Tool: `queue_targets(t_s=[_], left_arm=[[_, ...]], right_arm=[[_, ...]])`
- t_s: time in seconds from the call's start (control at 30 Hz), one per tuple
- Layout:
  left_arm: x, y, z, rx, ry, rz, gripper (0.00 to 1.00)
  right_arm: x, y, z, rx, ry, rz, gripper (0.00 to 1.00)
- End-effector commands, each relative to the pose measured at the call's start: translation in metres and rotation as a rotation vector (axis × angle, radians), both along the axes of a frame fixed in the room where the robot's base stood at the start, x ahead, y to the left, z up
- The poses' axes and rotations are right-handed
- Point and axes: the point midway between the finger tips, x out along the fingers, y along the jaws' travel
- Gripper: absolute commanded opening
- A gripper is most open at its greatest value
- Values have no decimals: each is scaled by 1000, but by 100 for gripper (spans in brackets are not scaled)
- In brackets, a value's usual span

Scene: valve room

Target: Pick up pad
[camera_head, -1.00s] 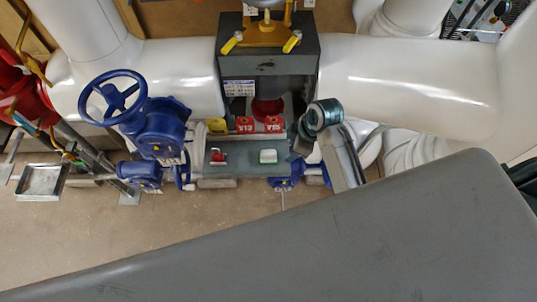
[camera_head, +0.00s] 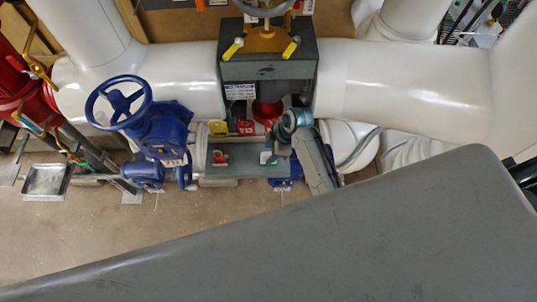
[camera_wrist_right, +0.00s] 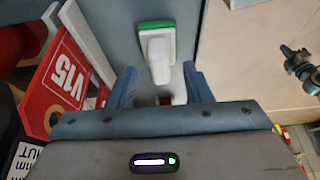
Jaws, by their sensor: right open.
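The pad looks like a green-edged block with a white handle (camera_wrist_right: 157,46), on a grey shelf (camera_head: 235,170) below the dark valve box. In the head view it is mostly hidden by my right gripper (camera_head: 268,157), which has come down over it. In the right wrist view my right gripper (camera_wrist_right: 159,76) is open, with its blue-grey fingers apart. The pad's white handle reaches toward the gap between the fingertips; I see no grip on it. My left gripper is not in view.
A red V15 tag (camera_wrist_right: 63,75) is close left of my right gripper in the wrist view. A blue handwheel valve (camera_head: 160,130) stands left of the shelf. White pipes (camera_head: 420,90) run behind. The floor in front is bare.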

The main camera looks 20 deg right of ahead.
Motion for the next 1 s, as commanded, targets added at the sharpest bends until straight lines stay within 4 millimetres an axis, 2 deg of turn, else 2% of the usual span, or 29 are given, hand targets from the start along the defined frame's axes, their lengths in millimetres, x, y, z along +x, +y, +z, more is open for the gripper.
queue_targets(t_s=[0.2, 0.43, 0.47, 0.67, 0.7, 1.0], left_arm=[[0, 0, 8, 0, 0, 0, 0], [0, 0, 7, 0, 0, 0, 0], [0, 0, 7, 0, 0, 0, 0], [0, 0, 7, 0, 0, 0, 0], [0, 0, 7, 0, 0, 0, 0], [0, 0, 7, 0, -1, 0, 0]], right_arm=[[2, 8, -18, 0, 1, -1, 45], [2, 8, -20, 0, -1, 0, 45], [2, 8, -20, 0, -1, 0, 42], [2, 8, -19, 0, -1, 0, 2], [2, 8, -19, 0, -1, 0, 0], [2, 8, -18, 0, -1, 0, 0]])
